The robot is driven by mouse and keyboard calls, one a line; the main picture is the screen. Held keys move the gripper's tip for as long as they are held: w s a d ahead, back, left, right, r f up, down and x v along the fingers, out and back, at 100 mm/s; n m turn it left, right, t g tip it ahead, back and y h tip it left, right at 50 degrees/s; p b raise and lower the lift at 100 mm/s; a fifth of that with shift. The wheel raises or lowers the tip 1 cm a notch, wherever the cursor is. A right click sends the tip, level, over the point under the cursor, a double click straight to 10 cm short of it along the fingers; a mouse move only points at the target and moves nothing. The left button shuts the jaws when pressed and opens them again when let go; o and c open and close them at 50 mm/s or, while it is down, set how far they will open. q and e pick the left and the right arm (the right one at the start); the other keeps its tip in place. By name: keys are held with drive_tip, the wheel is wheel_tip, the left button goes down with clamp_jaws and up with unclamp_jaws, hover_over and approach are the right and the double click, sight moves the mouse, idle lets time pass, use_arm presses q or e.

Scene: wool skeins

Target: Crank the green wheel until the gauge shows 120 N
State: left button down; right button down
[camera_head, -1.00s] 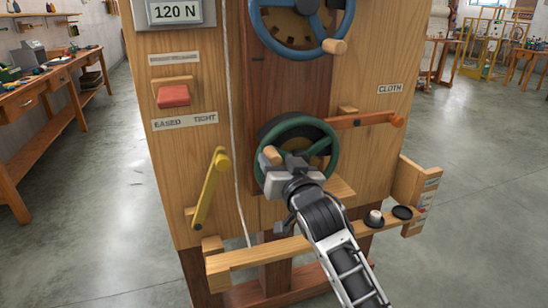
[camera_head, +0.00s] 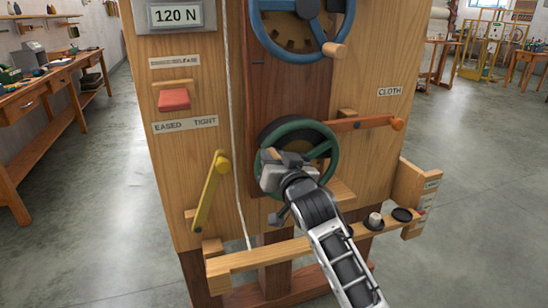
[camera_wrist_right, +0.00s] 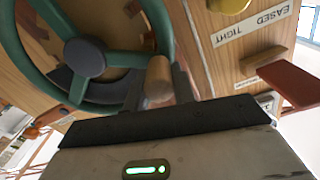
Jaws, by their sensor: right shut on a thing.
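The green wheel (camera_head: 333,150) is mounted low on the wooden machine front. Its wooden crank knob is hidden behind my gripper in the head view but shows in the right wrist view (camera_wrist_right: 159,78), next to the green rim. My right gripper (camera_head: 268,160) is at the wheel's left side. In the right wrist view its fingers (camera_wrist_right: 160,92) stand on both sides of the knob, shut on it. The gauge (camera_head: 175,14) at the top left reads 120 N. My left gripper is not in view.
A blue wheel (camera_head: 301,29) with its own knob is above the green one. A yellow lever (camera_head: 209,192) and a red block (camera_head: 174,99) are at left, an orange lever (camera_head: 370,122) at right. A wooden rail (camera_head: 262,258) crosses below my arm.

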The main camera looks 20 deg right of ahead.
drive_tip(key=shift+d+r+m+p, duration=0.15)
drive_tip(key=shift+r+m+p, duration=0.25)
drive_tip(key=shift+r, duration=0.1)
drive_tip(key=shift+d, duration=0.1)
drive_tip(key=c, duration=1.1)
unclamp_jaws()
drive_tip(key=shift+f, duration=0.1)
drive_tip(key=shift+c, duration=0.2)
drive_tip(key=s, duration=1.6)
drive_tip(key=shift+d, duration=0.3)
